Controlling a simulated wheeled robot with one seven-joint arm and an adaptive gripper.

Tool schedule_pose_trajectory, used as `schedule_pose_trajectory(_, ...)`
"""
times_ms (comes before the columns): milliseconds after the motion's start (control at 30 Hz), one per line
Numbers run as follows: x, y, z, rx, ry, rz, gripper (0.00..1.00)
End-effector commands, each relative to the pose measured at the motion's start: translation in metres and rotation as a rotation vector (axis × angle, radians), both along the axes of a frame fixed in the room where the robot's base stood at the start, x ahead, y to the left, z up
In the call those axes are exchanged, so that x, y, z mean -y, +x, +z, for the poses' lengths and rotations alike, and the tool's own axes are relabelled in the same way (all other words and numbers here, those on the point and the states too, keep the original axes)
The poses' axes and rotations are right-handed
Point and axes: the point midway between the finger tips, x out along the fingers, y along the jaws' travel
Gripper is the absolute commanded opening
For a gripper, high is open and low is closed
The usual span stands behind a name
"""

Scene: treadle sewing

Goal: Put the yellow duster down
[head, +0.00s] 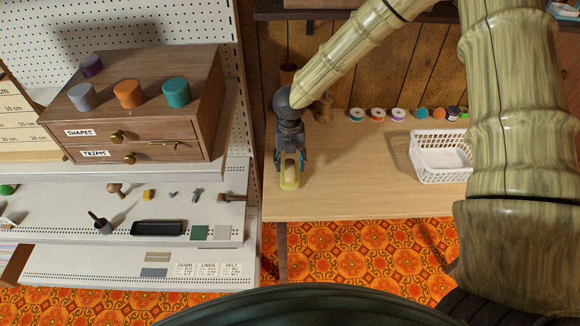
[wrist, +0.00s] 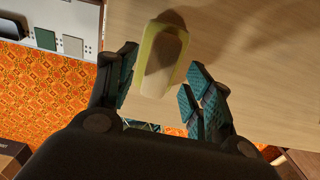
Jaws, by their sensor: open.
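The yellow duster (head: 290,178) lies on the wooden table (head: 365,190), close to its left end and front edge. A gap shows on each side of the duster, so the gripper is open. Part of the duster is hidden by the gripper in the head view.
A white basket (head: 416,165) stands on the table to the right. Several coloured spools (head: 398,114) line the table's back edge. A wooden drawer cabinet (head: 140,110) and white shelves (head: 225,200) are at the left. The table's middle is clear.

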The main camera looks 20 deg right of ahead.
Motion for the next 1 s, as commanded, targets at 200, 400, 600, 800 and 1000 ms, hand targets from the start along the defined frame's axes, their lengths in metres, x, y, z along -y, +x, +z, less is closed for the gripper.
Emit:
schedule_pose_trajectory(200,0.000,0.001,0.039,0.003,0.002,-0.002,0.51)
schedule_pose_trajectory(400,0.000,0.000,0.069,0.002,0.002,-0.001,0.51)
schedule_pose_trajectory(600,0.000,0.000,0.086,0.000,0.001,-0.001,0.51)
schedule_pose_trajectory(800,0.000,-0.001,0.090,-0.001,0.000,-0.001,0.51)
schedule_pose_trajectory(1000,0.000,0.000,0.090,-0.001,0.000,0.000,0.51)
